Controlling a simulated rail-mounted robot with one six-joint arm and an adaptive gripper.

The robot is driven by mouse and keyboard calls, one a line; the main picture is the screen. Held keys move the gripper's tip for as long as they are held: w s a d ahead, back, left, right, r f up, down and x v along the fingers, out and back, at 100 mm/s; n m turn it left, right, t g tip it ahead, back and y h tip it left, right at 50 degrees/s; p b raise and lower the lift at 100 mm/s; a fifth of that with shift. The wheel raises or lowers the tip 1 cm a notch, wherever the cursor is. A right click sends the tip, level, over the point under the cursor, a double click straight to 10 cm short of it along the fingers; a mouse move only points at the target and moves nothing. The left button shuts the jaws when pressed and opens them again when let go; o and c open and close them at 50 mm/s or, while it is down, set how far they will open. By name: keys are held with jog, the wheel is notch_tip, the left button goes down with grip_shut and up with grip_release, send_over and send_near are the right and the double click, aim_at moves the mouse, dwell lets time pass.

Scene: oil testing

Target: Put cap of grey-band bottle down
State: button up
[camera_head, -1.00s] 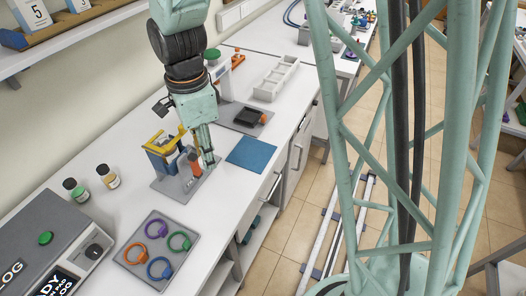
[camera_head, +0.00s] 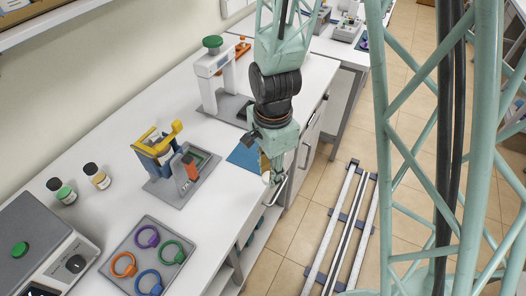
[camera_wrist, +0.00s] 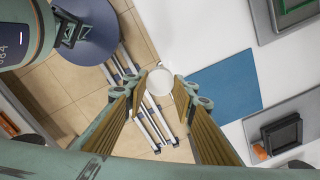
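My gripper (camera_head: 270,178) hangs at the front edge of the bench, beside the blue mat (camera_head: 244,156). In the wrist view, a round white piece (camera_wrist: 159,82), which looks like the cap, sits between the fingertips of my gripper (camera_wrist: 160,84), and the fingers close around it. The blue mat (camera_wrist: 225,84) is right of the fingers there. A clamp stand (camera_head: 157,146) with yellow and blue parts stands left of my gripper. I cannot make out a grey-band bottle for certain; the clamp hides most of what is inside it.
Two dark-capped bottles, one green-banded (camera_head: 62,191) and one yellow-banded (camera_head: 98,177), stand at the left. A grey tray (camera_head: 119,253) holds several coloured rings. A white device (camera_head: 213,80) stands behind the clamp stand. The blue mat is partly free; tiled floor lies beyond the bench edge.

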dwell(0.3)
send_over(256, 153)
jog(key=shift+s+f+p, duration=0.35)
jog(key=shift+f+p, duration=0.05)
jog(key=shift+f, duration=0.3)
jog(key=shift+w, duration=0.4)
jog(key=shift+f, duration=1.8)
jog(key=shift+f, duration=0.15)
jog(key=shift+o, duration=1.1)
jog(key=o, duration=0.4)
